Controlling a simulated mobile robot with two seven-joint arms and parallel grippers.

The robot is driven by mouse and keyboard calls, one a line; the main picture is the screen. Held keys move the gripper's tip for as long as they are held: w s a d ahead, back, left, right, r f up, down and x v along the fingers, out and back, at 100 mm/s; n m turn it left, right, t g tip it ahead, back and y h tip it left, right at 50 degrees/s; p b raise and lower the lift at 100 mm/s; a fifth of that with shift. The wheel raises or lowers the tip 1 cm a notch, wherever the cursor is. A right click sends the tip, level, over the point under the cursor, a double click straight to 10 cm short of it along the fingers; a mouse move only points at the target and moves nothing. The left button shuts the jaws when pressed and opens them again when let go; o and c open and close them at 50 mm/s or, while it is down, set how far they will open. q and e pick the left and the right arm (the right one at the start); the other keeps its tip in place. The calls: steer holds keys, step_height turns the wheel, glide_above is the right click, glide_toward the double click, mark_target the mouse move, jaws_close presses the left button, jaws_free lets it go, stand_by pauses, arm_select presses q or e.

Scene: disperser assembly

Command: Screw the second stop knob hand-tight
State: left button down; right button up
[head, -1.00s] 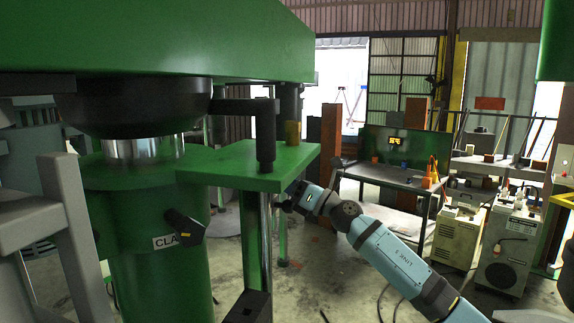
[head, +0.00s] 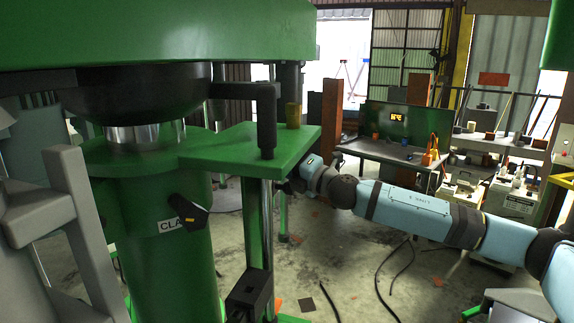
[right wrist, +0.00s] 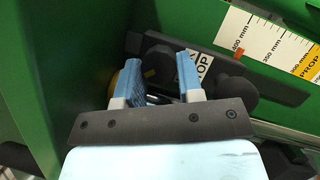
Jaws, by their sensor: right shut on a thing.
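My right gripper (right wrist: 162,70) has its two blue fingers closed around part of a dark stop knob (right wrist: 158,64) in the right wrist view. The fingers hide much of that knob. Another round black knob (right wrist: 238,88) sits to the right of the fingers, on the same dark bar. A partly covered white label (right wrist: 205,65) lies behind the right finger. In the head view my right gripper (head: 293,184) is at the green plate's lower right edge, and the knob in it cannot be made out. My left gripper is not in view.
The green plate (head: 225,157) and a steel post (head: 257,225) stand close to my right gripper. A black clamp knob (head: 187,213) is on the green column. A millimetre scale (right wrist: 262,45) lies right of the fingers. Open floor with cables (head: 392,265) lies below my right arm.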

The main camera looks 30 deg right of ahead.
steer(key=shift+r, duration=0.15)
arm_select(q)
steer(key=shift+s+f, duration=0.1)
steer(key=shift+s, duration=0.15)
arm_select(e)
steer(key=shift+m, duration=0.3)
steer(key=o, duration=0.6)
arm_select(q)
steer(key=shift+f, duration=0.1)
arm_select(e)
steer(key=shift+o, duration=0.2)
steer(key=shift+s+d+f+b, duration=0.2)
steer(key=shift+s+f+b, duration=0.1)
steer(key=shift+s, duration=0.1)
arm_select(q)
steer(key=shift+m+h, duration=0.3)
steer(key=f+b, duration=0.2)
steer(key=b, duration=0.1)
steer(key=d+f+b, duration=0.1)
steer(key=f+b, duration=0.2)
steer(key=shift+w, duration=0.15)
arm_select(e)
steer(key=v, duration=1.2)
steer(key=shift+s+r, duration=0.2)
steer(key=shift+s, duration=0.25)
